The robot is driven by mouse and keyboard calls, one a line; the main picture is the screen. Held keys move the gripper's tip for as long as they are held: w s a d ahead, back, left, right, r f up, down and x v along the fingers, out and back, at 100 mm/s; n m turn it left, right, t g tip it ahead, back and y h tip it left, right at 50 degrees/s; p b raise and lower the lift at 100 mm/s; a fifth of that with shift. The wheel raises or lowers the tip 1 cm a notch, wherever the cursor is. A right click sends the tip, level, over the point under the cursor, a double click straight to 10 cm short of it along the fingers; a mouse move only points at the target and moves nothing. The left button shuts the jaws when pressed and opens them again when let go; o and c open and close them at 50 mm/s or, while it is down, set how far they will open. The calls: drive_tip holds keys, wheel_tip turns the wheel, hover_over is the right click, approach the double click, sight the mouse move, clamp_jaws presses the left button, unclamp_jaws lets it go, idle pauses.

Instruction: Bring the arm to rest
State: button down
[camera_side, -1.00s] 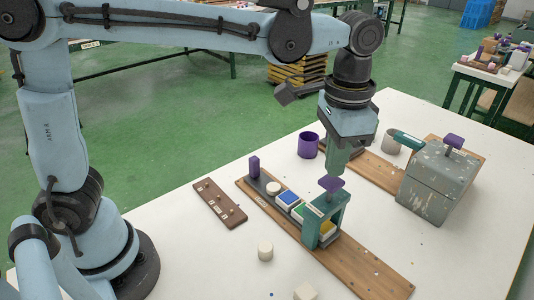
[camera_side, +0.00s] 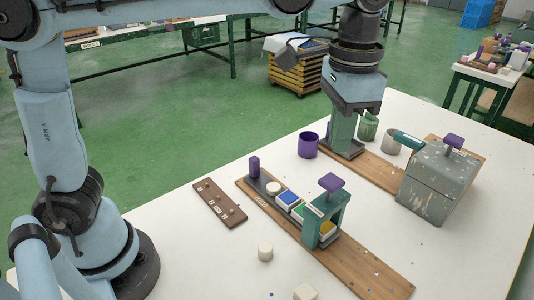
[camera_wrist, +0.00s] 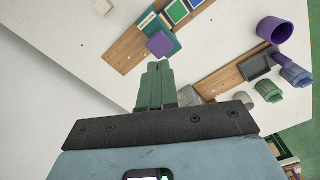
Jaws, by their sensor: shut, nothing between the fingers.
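My gripper (camera_side: 342,146) is shut and empty, with its green fingers pointing down. It hangs in the air above and behind the green frame with a purple T-shaped knob (camera_side: 331,182), clear of the knob in the side view. In the wrist view the closed fingers (camera_wrist: 157,66) point toward that purple knob (camera_wrist: 161,43). In the side view the fingers cover part of the rear wooden board and the dark piece on it.
The front wooden board (camera_side: 370,268) carries blue and green tiles. A purple cup (camera_side: 308,145), a green container (camera_side: 368,126), a grey cup (camera_side: 391,141) and a large grey box (camera_side: 436,185) stand behind and right. The white table's (camera_side: 190,255) front left is mostly clear.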

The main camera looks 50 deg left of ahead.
drive_tip(key=shift+a, duration=0.1)
drive_tip(key=shift+a, duration=0.4)
drive_tip(key=s+a+f+n+t, duration=0.3)
drive_tip(key=a+f, duration=0.1)
drive_tip(key=a, duration=0.4)
drive_tip(key=s+a+f+n+t, duration=0.3)
drive_tip(key=s+a+f+t, duration=0.1)
drive_tip(key=a, duration=0.5)
drive_tip(key=shift+f, duration=0.5)
